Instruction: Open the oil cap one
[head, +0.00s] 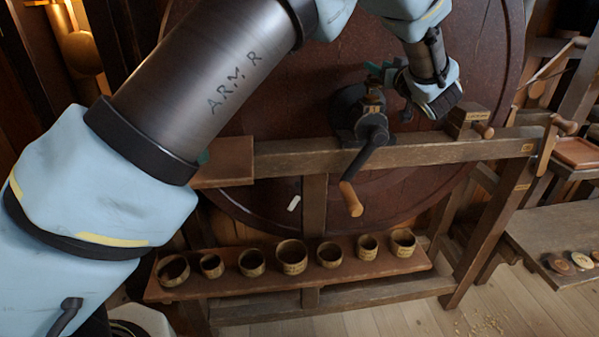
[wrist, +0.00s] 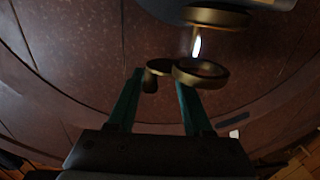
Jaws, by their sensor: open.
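My gripper (wrist: 159,78) is open, with its two green fingers reaching forward in the wrist view. A small dark brass knob (wrist: 151,82) lies between the fingertips in that picture, and I cannot tell whether either finger touches it. A round brass cup or cap (wrist: 201,75) with a raised rim sits beside it, by the right fingertip. In the head view, my gripper (head: 384,70) is at the top of the dark crank housing (head: 350,110), partly hidden by my wrist. Which brass piece is oil cap one is not readable.
A crank handle (head: 352,197) hangs in front of the wooden beam (head: 430,152). A labelled wooden block (head: 467,115) stands right of my wrist. A huge dark wheel (head: 300,60) is behind. Several wooden cups stand on the low shelf (head: 225,291).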

